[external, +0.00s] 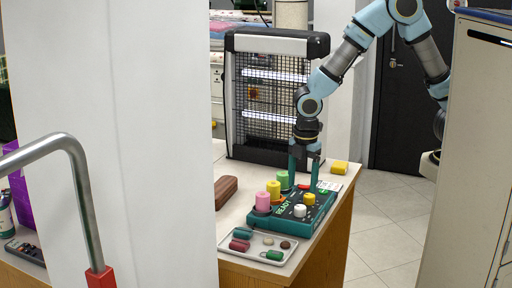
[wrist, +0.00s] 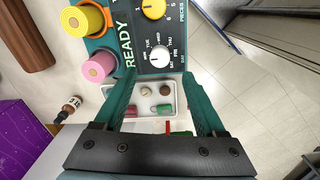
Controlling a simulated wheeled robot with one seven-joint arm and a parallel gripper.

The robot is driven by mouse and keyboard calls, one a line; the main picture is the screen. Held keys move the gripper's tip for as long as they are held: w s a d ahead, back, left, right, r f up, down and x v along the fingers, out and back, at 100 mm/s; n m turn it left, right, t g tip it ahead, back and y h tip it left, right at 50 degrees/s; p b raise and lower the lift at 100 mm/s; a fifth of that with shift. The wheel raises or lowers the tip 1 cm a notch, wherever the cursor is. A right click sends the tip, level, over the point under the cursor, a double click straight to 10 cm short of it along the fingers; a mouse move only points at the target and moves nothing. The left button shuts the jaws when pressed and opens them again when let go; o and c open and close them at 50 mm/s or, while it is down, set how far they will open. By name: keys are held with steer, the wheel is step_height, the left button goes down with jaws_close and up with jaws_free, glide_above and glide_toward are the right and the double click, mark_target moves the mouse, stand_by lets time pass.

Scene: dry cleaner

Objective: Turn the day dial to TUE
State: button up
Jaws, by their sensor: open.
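A teal control box (external: 289,222) marked READY sits on the counter. Its white day dial (external: 300,210) is at the front right; it also shows in the wrist view (wrist: 160,56), ringed by day labels including TUE, WED and THU. I cannot tell which label its pointer faces. The orange-yellow dial (external: 309,199) sits behind it and shows at the top of the wrist view (wrist: 153,8). My gripper (external: 303,186) is open and empty, pointing down over the rear part of the box. In the wrist view the white dial lies just beyond and between the fingertips (wrist: 160,80).
Pink (external: 262,202), yellow (external: 273,190) and green (external: 283,180) spools stand along the box's left side. A tray (external: 228,242) with small items lies in front. A heater (external: 275,95) stands behind.

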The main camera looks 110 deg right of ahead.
mark_target(300, 207)
step_height(300, 207, down, 8)
steer(key=shift+d+r+p, duration=0.15)
steer(key=shift+p, duration=0.5)
jaws_close()
